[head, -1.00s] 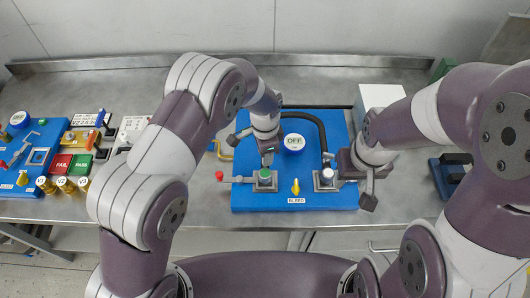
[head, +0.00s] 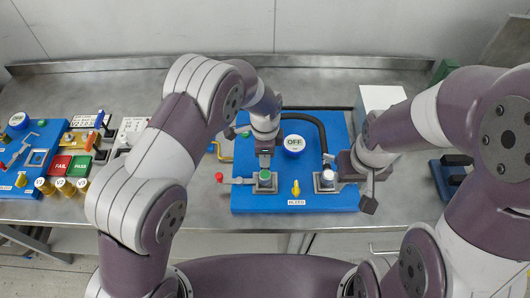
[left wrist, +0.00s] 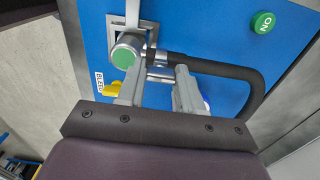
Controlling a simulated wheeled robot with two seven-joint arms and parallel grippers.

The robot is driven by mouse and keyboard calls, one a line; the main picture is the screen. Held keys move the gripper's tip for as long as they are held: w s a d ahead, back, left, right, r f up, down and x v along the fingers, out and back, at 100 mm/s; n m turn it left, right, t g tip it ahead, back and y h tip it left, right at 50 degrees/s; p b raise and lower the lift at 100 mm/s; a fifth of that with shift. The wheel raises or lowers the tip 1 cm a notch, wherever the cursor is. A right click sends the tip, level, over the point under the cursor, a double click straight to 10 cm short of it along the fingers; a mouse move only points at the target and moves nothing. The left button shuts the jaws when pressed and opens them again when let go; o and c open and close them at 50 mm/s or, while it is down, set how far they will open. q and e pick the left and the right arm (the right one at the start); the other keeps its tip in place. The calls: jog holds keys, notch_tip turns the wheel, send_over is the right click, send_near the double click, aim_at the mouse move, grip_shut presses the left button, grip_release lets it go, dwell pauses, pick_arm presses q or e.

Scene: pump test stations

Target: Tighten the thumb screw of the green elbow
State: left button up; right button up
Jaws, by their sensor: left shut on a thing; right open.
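The green elbow (head: 265,179) with a green cap stands on the blue pump board (head: 245,201), below my left gripper (head: 265,158). In the left wrist view its round green-faced end (left wrist: 124,53) is next to my left gripper's fingers (left wrist: 160,90). Those fingers are shut on the thumb screw (left wrist: 158,74), a small silver part between them; the fingers hide some of it. My right gripper (head: 346,180) is open beside the white-capped elbow (head: 327,177) on the same board. Whether it touches that elbow cannot be told.
A red-tipped lever (head: 235,180) and a yellow knob (head: 295,188) are close to the green elbow. A black hose (head: 318,125) arches behind. A second blue station (head: 35,145) stands far left.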

pick_arm(q)
jog(key=o, duration=1.1)
jog(key=shift+c, duration=0.2)
jog(key=shift+r, duration=0.1)
notch_tip(320, 180, up, 8)
jog(key=shift+f+b, duration=0.25)
jog(key=shift+b, duration=0.9)
notch_tip(320, 180, up, 5)
